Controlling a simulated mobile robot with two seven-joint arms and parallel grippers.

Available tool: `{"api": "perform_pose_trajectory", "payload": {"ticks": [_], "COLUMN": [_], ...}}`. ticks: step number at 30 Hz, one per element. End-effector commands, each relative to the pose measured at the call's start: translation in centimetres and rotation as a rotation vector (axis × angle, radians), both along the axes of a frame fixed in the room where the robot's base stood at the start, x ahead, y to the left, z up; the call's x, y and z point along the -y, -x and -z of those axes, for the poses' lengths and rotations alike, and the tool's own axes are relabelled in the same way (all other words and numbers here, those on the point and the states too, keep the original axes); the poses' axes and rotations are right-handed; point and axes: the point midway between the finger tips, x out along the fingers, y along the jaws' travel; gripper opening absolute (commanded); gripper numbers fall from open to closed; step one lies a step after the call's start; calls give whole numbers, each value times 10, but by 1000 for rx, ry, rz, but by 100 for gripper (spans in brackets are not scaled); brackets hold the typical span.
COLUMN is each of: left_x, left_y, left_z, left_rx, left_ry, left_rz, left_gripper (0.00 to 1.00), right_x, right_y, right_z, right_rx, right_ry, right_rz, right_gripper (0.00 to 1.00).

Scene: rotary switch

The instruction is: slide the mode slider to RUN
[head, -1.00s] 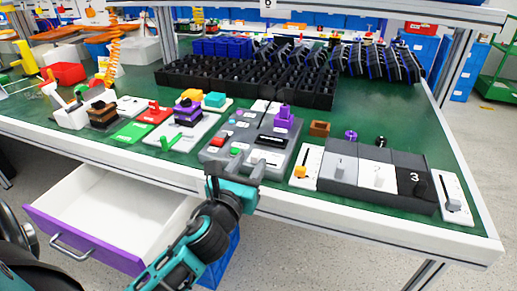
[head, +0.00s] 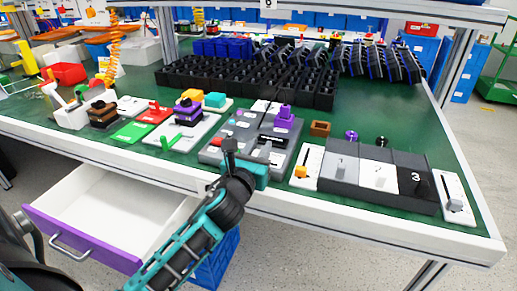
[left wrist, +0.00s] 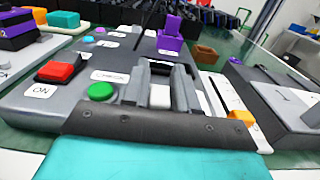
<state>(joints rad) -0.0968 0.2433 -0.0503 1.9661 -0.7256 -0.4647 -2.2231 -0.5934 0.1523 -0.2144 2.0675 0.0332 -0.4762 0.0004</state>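A grey control panel (head: 212,154) lies near the table's front edge. In the left wrist view the panel (left wrist: 50,110) shows a red button (left wrist: 57,72) beside an ON label, a green button (left wrist: 101,91) and a purple knob (left wrist: 170,37). My left gripper (head: 248,150) is over the panel's front part, its fingers pointing away from me. In the left wrist view the gripper (left wrist: 162,85) is open, with a white patch between its fingers. No RUN label is readable, and I cannot tell which part is the mode slider. My right gripper is out of view.
Right of the panel are a white strip with an orange knob (head: 300,171), a numbered switch block (head: 375,178) and another slider strip (head: 455,192). Black bins (head: 250,82) fill the back. An open drawer (head: 110,205) juts out below the table.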

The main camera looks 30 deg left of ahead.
Motion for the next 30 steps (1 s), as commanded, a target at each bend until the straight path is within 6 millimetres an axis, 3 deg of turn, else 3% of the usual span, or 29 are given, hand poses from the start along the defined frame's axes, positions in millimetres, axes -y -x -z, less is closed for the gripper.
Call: {"api": "perform_pose_trajectory", "payload": {"ticks": [8,20,30], "left_x": [0,1,43], "left_y": [0,0,-10], "left_z": [0,0,0], "left_rx": [0,0,-2], "left_ry": [0,1,1], "left_rz": [0,0,1], "left_gripper": [1,0,0], "right_x": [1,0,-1], "right_y": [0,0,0], "right_z": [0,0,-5], "right_rx": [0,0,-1], "right_ry": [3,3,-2], "right_rz": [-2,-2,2], "right_gripper": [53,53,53]}}
